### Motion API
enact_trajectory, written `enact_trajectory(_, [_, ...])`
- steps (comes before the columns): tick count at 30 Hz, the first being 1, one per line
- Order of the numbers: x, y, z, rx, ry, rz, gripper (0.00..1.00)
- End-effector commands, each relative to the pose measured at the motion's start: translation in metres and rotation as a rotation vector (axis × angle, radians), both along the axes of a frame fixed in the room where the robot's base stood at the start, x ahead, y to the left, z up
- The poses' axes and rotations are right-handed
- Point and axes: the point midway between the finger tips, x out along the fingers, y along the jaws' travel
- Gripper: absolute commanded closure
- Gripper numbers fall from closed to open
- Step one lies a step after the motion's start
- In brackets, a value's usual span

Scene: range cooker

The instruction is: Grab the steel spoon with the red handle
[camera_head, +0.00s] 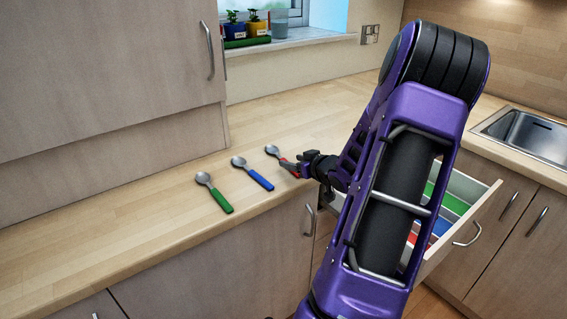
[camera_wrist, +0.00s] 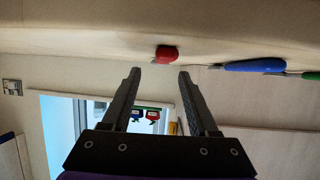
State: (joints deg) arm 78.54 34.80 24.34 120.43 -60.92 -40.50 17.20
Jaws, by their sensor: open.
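The steel spoon with the red handle (camera_head: 272,150) lies on the wooden counter, the rightmost of three spoons. Its bowl shows in the head view, but my gripper (camera_head: 298,161) partly covers the red handle. In the wrist view my gripper (camera_wrist: 159,74) is open, with nothing between its fingers. There the red handle (camera_wrist: 166,54) is seen end-on, just beyond the fingertips and between their lines, slightly nearer the right finger. I cannot tell whether a finger touches it.
A blue-handled spoon (camera_head: 252,173) and a green-handled spoon (camera_head: 214,193) lie to the left on the counter (camera_head: 150,190). An open drawer (camera_head: 470,191) with coloured compartments is at the right, partly behind my arm. A sink (camera_head: 528,134) is farther right.

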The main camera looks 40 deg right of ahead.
Motion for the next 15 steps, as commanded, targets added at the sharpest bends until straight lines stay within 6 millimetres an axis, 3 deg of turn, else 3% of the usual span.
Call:
enact_trajectory(6, [0.031,-0.003,-0.013,0.001,-0.001,0.001,0.40])
enact_trajectory(15, [0.037,-0.005,-0.014,0.001,-0.001,0.000,0.40])
